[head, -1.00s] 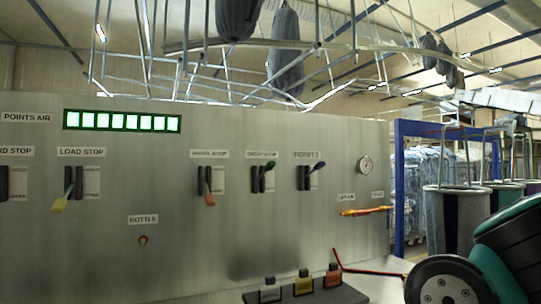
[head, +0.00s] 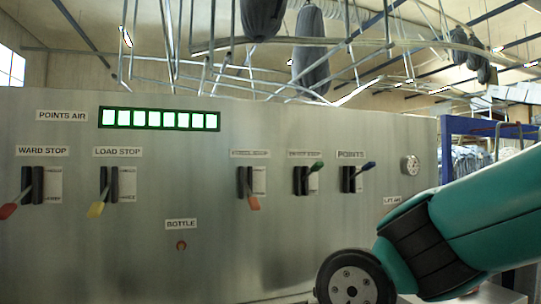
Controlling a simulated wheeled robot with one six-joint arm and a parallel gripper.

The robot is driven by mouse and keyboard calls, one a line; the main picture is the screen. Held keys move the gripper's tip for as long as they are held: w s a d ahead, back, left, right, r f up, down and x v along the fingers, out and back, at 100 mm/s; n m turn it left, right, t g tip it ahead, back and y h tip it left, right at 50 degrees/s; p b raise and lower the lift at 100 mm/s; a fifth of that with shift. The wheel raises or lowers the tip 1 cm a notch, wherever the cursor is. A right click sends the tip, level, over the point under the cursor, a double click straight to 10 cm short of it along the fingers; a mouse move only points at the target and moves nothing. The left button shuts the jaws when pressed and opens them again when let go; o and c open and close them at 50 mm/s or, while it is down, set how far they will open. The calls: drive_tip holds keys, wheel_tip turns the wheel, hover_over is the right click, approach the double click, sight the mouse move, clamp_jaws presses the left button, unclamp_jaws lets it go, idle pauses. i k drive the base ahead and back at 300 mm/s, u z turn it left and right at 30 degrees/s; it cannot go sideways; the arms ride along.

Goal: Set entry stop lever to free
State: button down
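A grey metal panel (head: 130,250) carries several levers in black slots. Two labels in the middle are too blurred to read, so I cannot tell which lever is the entry stop. Under the left blurred label (head: 249,154), a lever with an orange handle (head: 253,203) points down. Under the right blurred label (head: 304,154), a lever with a green handle (head: 316,167) points up to the right. My teal arm reaches in from the right, in front of the panel's lower right. My gripper is out of view.
The ward stop lever (head: 7,211) is red and down; the load stop lever (head: 96,210) is yellow and down. The points lever (head: 368,165) is blue and up. A lit green display (head: 160,119) and a gauge (head: 410,165) are on the panel. Grey bags (head: 310,50) hang above.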

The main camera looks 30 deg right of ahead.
sight(318, 166)
drive_tip(key=z, duration=0.05)
drive_tip(key=i, duration=1.15)
drive_tip(key=z, duration=0.55)
